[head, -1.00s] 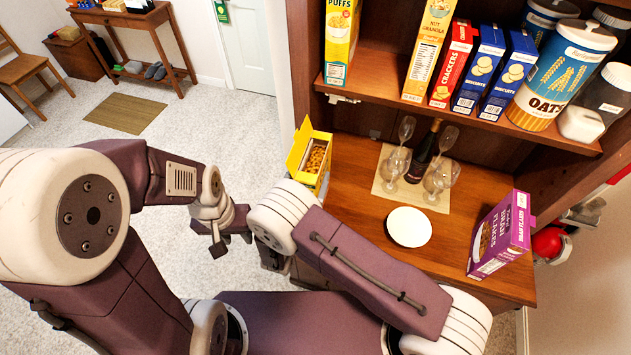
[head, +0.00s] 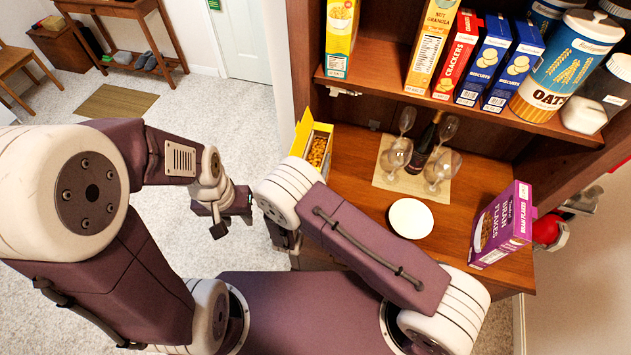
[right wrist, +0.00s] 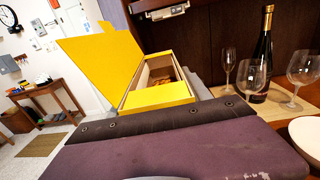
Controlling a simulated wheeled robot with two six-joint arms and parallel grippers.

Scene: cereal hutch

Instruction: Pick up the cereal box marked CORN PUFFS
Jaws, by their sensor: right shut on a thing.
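A yellow cereal box with its lid open (head: 319,130) stands at the left end of the hutch counter, brown cereal visible inside. It also shows straight ahead in the right wrist view (right wrist: 160,96); no lettering on it is readable. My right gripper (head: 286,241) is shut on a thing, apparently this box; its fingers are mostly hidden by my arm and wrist. Another yellow box (head: 341,38) stands on the upper shelf, its top cut off by the frame. My left gripper (head: 228,222) hangs empty over the floor, left of the right one, its fingertips apart.
The counter holds a white plate (head: 410,218), several glasses (head: 396,155), a dark bottle (head: 424,146) and a purple bran flakes box (head: 502,225). The shelf holds granola, crackers (head: 457,55), blue biscuit boxes (head: 483,62) and an oats canister (head: 562,68).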

